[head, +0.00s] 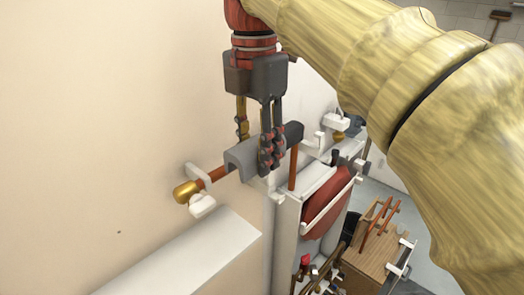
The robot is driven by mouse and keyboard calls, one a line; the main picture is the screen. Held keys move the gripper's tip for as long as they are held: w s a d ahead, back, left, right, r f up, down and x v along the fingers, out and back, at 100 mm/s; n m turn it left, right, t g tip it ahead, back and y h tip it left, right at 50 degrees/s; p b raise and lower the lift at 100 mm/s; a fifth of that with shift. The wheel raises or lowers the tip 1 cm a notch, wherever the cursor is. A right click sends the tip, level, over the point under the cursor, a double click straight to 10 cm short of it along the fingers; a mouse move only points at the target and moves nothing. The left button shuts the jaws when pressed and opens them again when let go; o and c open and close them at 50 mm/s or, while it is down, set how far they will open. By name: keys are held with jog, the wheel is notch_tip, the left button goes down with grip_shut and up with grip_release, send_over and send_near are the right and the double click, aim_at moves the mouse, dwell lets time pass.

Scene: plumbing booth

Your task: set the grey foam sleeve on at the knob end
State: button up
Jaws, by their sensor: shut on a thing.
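A copper pipe (217,175) runs along the cream wall and ends at the lower left in a rounded brass knob (186,191). A white clip (201,203) holds the pipe close behind the knob. My gripper (256,150) points down from above and is shut on the grey foam sleeve (241,157). The sleeve is a half-round shell, open side down, lying roughly along the pipe's line. Its near end is a short way behind the knob and clip, and the pipe shows out from under it. I cannot tell whether the sleeve touches the pipe. My fingers hide its middle.
A white ledge (190,262) lies below the pipe. A vertical copper pipe (293,168) stands near the sleeve's far end. A white rack with a red tank (327,203) and a wooden crate (377,252) are at the right. The wall left of the knob is bare.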

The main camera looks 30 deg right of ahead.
jog(key=shift+w+a+f+p, duration=0.1)
jog(key=shift+w+a+p, duration=0.2)
jog(key=shift+w, duration=0.75)
jog(key=shift+w+a+f+p, duration=0.15)
jog(key=shift+w+a, duration=0.25)
jog(key=shift+w, duration=0.65)
jog(key=shift+w+a+r+p, duration=0.1)
jog(key=shift+w+a+p, duration=0.25)
jog(key=shift+w, duration=0.7)
jog(key=shift+f, duration=0.25)
jog(key=shift+d+f+b, duration=0.1)
jog(key=shift+f+b, duration=1.95)
jog(key=shift+f, duration=0.55)
jog(key=o, duration=1.3)
jog(key=shift+o, duration=0.2)
